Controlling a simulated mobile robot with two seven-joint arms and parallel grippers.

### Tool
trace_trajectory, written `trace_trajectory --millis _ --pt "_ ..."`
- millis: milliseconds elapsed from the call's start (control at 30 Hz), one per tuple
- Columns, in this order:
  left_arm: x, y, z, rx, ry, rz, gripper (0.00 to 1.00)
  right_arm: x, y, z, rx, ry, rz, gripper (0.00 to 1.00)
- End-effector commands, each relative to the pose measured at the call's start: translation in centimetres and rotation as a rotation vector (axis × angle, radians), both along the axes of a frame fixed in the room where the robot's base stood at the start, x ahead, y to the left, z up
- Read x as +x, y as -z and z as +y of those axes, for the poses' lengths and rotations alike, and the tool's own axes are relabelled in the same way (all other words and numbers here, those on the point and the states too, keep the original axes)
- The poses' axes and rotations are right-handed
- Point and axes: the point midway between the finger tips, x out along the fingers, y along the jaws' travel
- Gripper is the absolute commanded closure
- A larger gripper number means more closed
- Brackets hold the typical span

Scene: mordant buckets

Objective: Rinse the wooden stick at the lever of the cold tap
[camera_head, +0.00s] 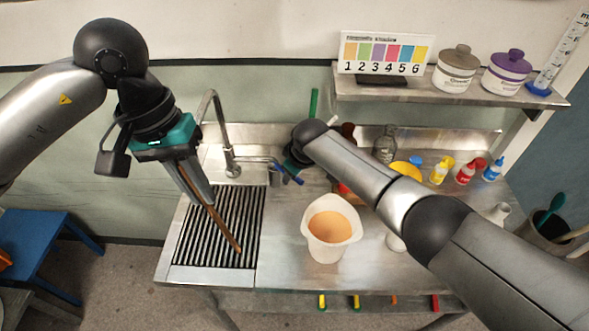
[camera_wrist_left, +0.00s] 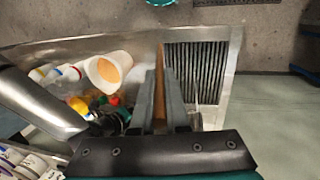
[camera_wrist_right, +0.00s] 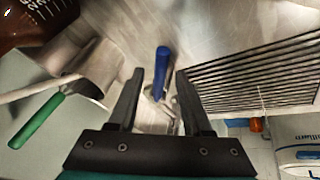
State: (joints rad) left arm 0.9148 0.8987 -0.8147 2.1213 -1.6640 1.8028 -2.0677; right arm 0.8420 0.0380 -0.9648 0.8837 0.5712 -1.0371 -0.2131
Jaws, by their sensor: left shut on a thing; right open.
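My left gripper (camera_head: 203,190) is shut on the wooden stick (camera_head: 224,228), which slants down over the ribbed drainer. In the left wrist view the stick (camera_wrist_left: 159,88) lies between the fingers. The metal tap (camera_head: 232,160) has a tall curved spout (camera_head: 210,97) beside my left gripper. Its blue lever (camera_wrist_right: 162,72) shows in the right wrist view between the spread fingers of my right gripper (camera_wrist_right: 160,85), apart from both. In the head view the right gripper is largely hidden by its own arm. I see no water running.
A white bucket of orange liquid (camera_head: 332,229) stands on the steel counter right of the drainer (camera_head: 214,232). Coloured bottles (camera_head: 465,172) crowd the back right. A green-handled scoop (camera_wrist_right: 36,122) is left of my right gripper. A blue stool (camera_head: 45,246) stands at left.

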Motion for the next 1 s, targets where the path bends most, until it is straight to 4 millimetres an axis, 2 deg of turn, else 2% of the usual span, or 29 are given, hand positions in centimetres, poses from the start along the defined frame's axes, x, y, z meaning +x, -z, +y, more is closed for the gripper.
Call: trace_trajectory --millis 267,1000 --pt "0.0 -0.9 0.0 0.000 0.000 0.000 1.00 -0.6 -1.7 -0.3 0.002 0.000 -0.001 0.50" --pt "0.0 -2.3 0.0 0.000 0.000 0.000 1.00 -4.2 -9.9 -2.0 0.001 0.001 0.000 0.50"
